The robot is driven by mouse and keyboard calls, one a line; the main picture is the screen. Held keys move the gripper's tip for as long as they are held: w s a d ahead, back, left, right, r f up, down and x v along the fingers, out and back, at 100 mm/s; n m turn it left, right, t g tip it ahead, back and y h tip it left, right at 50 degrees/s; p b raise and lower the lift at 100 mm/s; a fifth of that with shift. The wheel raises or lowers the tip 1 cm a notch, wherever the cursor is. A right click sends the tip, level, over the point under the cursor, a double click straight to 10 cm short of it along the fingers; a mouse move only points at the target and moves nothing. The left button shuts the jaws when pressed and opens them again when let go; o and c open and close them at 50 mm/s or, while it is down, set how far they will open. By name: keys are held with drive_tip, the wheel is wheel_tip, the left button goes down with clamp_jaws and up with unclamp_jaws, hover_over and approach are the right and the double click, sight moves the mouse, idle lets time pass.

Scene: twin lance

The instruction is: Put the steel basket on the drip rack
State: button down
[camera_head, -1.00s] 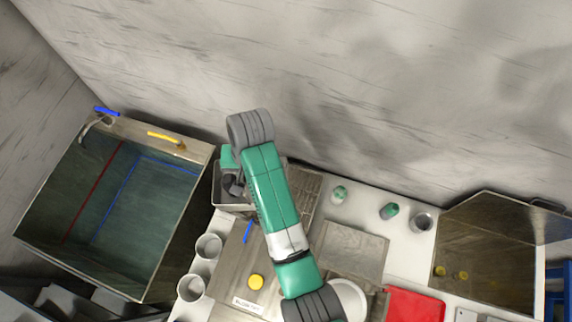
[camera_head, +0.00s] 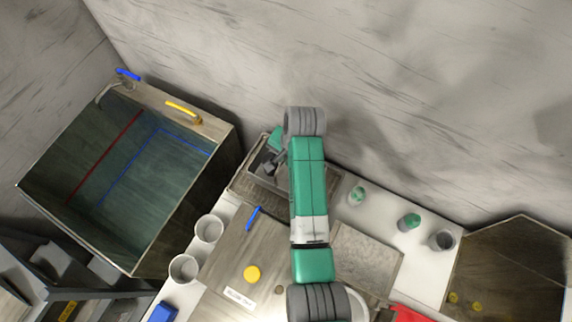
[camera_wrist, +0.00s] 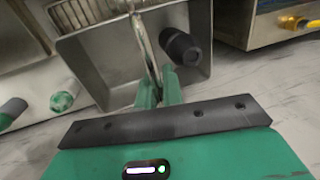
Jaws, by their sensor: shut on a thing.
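The steel basket (camera_wrist: 118,62) is an open metal box with a loop handle in the wrist view. My gripper (camera_wrist: 158,88) is shut on that handle, and a black cylinder (camera_wrist: 181,46) shows inside the basket. In the head view the basket (camera_head: 256,178) is at the back, left of my green arm, with my gripper (camera_head: 270,162) partly hidden above it. The slatted drip rack (camera_wrist: 75,14) shows beyond the basket in the wrist view. In the head view the basket overlaps the rack (camera_head: 332,186), and I cannot tell whether they touch.
Two white cups (camera_head: 209,228) stand by the tray (camera_head: 225,265) in front.

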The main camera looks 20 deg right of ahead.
drive_tip(key=shift+s+d+x, duration=0.1)
drive_tip(key=shift+s+x, duration=0.1)
drive_tip(key=shift+x, duration=0.85)
drive_tip(key=shift+s+d+x, duration=0.15)
drive_tip(key=shift+x, duration=0.85)
drive_tip(key=c, duration=1.5)
unclamp_jaws()
drive_tip(key=shift+f, duration=0.15)
drive_tip(key=shift+c, duration=0.2)
drive_tip(key=v, duration=1.2)
drive_tip(key=shift+p, duration=0.45)
drive_tip(key=shift+w, duration=0.15)
